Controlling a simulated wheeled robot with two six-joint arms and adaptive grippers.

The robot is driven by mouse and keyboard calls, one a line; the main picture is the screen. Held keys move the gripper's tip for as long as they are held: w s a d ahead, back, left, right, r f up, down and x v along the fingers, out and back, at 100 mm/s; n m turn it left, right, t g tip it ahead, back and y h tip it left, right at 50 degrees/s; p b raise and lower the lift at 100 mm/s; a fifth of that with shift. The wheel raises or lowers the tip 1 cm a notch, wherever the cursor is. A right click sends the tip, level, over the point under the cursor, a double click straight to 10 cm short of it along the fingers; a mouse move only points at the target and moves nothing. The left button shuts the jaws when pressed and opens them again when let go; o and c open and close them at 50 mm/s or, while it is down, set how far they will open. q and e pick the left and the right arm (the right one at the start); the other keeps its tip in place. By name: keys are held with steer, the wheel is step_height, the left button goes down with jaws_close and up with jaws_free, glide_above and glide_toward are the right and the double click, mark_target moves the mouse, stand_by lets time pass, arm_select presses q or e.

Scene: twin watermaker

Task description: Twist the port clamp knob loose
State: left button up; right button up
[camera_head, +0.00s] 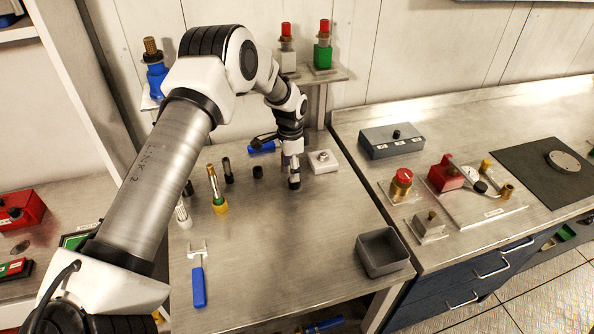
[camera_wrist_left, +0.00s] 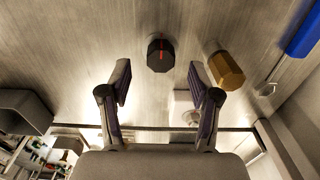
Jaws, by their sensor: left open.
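A black knob (camera_wrist_left: 160,55) with a red line across its top shows just beyond my left fingertips (camera_wrist_left: 160,80) in the left wrist view. What seems to be the same knob (camera_head: 258,172) stands on the steel table in the head view. My left gripper (camera_head: 291,172) points down at the table, a little right of the knob. Its two fingers are apart with nothing between them, and they do not touch the knob. A brass-coloured hexagonal piece (camera_wrist_left: 227,70) stands beside the knob in the wrist view. My right gripper is not in view.
A white plate with a metal stud (camera_head: 323,161) lies right of my gripper. Several upright fittings (camera_head: 214,188) stand to the left. A blue-handled tool (camera_head: 198,282) lies in front, and a grey bin (camera_head: 384,252) stands front right. The table's middle is clear.

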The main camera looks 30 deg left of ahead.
arm_select(q)
steer(key=f, duration=0.2)
steer(key=f+p, duration=0.1)
steer(key=f, duration=0.1)
steer(key=shift+w+d+f, duration=0.1)
steer(key=shift+w+d, duration=0.2)
steer(key=shift+w, duration=0.05)
steer(key=shift+w+f, duration=0.25)
steer(key=shift+s+a+r, duration=0.1)
steer(key=shift+s, duration=0.05)
steer(key=shift+c, duration=0.3)
steer(key=shift+s+r, duration=0.1)
steer(key=shift+s, duration=0.1)
steer(key=c, duration=1.1)
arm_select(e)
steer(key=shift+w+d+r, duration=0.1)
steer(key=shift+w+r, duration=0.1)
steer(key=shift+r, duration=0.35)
